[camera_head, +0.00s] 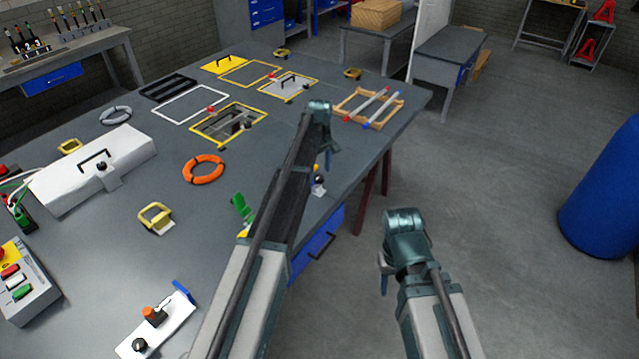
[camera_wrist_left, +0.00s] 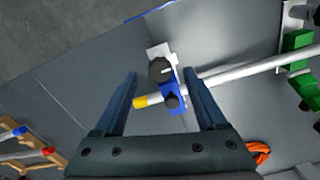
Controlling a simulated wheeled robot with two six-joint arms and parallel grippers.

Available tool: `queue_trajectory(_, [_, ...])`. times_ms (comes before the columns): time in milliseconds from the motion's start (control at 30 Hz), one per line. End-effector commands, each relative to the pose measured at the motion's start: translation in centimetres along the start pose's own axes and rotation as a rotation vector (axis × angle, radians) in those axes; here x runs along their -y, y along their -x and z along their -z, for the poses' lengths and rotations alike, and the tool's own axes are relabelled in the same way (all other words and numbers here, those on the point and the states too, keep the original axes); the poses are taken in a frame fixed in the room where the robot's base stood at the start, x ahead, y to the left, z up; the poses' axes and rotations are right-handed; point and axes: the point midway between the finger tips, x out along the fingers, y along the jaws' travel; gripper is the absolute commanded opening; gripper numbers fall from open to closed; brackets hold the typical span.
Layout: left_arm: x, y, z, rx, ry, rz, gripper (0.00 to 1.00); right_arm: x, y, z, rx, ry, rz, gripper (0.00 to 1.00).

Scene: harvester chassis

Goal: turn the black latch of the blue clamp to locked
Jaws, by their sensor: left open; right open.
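In the left wrist view the blue clamp (camera_wrist_left: 181,97) stands on a white plate (camera_wrist_left: 158,52), with a white rod (camera_wrist_left: 235,82) running through it. The rod's yellow end (camera_wrist_left: 147,101) sticks out to the left. A round black latch (camera_wrist_left: 160,70) with a pale mark sits on the clamp, and a smaller black knob (camera_wrist_left: 172,101) is beside it. My left gripper (camera_wrist_left: 161,76) is open, its fingers on either side of the latch in the picture. My right gripper (camera_head: 384,278) is open, off the table's edge.
A green clamp (camera_wrist_left: 297,42) holds the rod further right; it also shows in the head view (camera_head: 239,204). An orange ring (camera_head: 203,169), yellow-handled part (camera_head: 155,217) and wooden rack (camera_head: 368,106) lie on the table.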

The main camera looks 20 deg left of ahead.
Motion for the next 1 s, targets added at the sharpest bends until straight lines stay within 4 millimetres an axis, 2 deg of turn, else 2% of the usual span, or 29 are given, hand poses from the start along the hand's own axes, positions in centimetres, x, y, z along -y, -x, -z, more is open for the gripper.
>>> queue_trajectory(33, [0.0, -1.3, 0.0, 0.0, 0.0, 0.0, 0.73, 0.1, -1.3, 0.1, 0.0, 0.0, 0.0, 0.5])
queue_trajectory(167, [0.0, -2.3, 0.0, 0.0, 0.0, 0.0, 0.73, 0.2, -2.3, 0.1, 0.0, 0.0, 0.0, 0.5])
queue_trajectory(533, [0.0, -2.4, 0.0, 0.0, 0.0, 0.0, 0.72, 0.2, -2.4, 0.1, 0.0, 0.0, 0.0, 0.5])
queue_trajectory(900, [0.0, -2.4, 0.0, 0.0, 0.0, 0.0, 0.05, 0.2, -2.4, 0.1, 0.0, 0.0, 0.0, 0.5])
queue_trajectory(933, [0.0, -2.4, 0.0, 0.0, 0.0, 0.0, 0.0, 0.2, -2.4, 0.1, 0.0, 0.0, 0.0, 0.5])
queue_trajectory(1000, [0.0, -2.4, 0.0, 0.0, 0.0, 0.0, 0.0, 0.2, -2.4, 0.1, 0.0, 0.0, 0.0, 0.5])
